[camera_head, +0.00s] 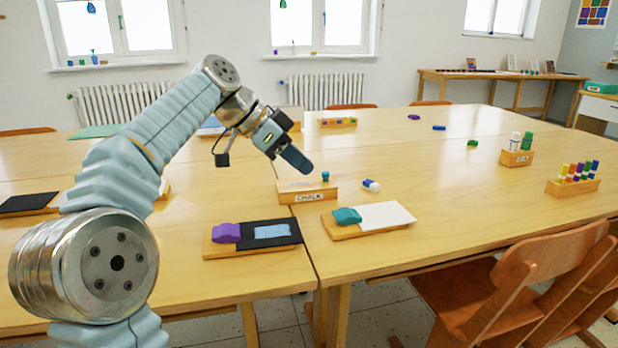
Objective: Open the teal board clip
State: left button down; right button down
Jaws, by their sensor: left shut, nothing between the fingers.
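The teal board clip (346,216) sits at the left end of a wooden board with a white sheet (386,215) on it, near the table's front edge. Its jaw looks down on the board; I cannot tell exactly how far it is open. My left gripper (303,166) is shut and empty. It hangs in the air above and behind the clip, near the chalk box, apart from the clip. My right gripper is not in view.
A purple clip (226,232) on a board with a black sheet (271,233) lies just left. The wooden chalk box (308,191) and a blue-and-white piece (371,185) stand behind. A marker rack (573,186) is at right. Table between is clear; chairs (520,275) stand in front.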

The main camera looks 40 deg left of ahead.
pick_arm(q)
jog(key=b, duration=0.1)
send_over(334, 215)
jog(key=s, duration=0.1)
jog(key=f, duration=0.6)
jog(key=shift+s+a+f, duration=0.15)
jog(key=shift+a+f, duration=0.15)
notch_tip(334, 215, down, 2)
jog(key=shift+s+a+f+b, duration=0.1)
jog(key=shift+f+b, duration=0.1)
jog(key=shift+b, duration=0.2)
jog(key=shift+f, duration=0.6)
jog(key=b, duration=0.2)
jog(key=f+t+h+b, duration=0.1)
jog(key=b, duration=0.2)
jog(key=shift+s+a+f, duration=0.1)
jog(key=shift+a+f, duration=0.05)
jog(key=shift+f, duration=0.1)
jog(key=shift+r+p, duration=0.65)
jog(key=shift+r, duration=0.25)
